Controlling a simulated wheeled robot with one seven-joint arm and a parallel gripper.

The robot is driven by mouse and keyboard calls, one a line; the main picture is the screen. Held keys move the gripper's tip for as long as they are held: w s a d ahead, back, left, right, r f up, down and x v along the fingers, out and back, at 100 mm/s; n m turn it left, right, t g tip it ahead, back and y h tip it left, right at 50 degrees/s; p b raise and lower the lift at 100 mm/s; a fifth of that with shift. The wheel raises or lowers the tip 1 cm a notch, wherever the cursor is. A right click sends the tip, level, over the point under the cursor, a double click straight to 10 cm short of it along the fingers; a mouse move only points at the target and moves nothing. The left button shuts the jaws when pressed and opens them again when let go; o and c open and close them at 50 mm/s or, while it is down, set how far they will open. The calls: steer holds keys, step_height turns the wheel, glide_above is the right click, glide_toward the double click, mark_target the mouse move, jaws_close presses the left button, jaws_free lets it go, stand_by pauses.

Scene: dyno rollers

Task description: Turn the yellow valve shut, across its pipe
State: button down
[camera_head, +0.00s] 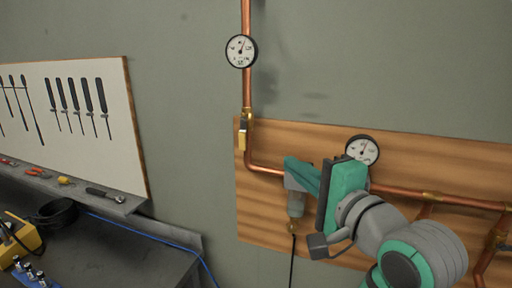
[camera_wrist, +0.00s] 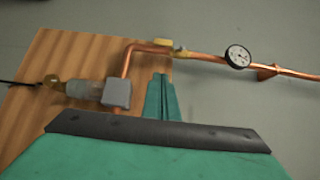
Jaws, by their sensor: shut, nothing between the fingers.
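The yellow valve (camera_head: 242,134) sits on the upright copper pipe (camera_head: 247,95) near the left edge of the wooden board. Its handle appears to lie along the pipe. In the wrist view the yellow valve (camera_wrist: 182,53) lies beyond my fingertips, with the copper pipe (camera_wrist: 208,58) running right from it. My gripper (camera_head: 288,164) is right of and below the valve, apart from it. In the wrist view my gripper (camera_wrist: 160,78) shows its green fingers together and empty, pointing towards the pipe bend.
A grey fitting (camera_head: 296,203) with a black cable hangs close beside my fingers; the wrist view shows its grey block (camera_wrist: 118,93). A gauge (camera_head: 241,51) is above the valve, another gauge (camera_head: 362,150) behind my wrist. A tool bench (camera_head: 130,250) stands lower left.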

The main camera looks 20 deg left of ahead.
stand_by(0.3)
glide_toward(243, 134)
steer(key=w+a+f, duration=0.2)
steer(key=w, duration=0.3)
steer(key=shift+w+a+f, duration=0.15)
steer(key=shift+a, duration=0.4)
steer(key=shift+a+f, duration=0.15)
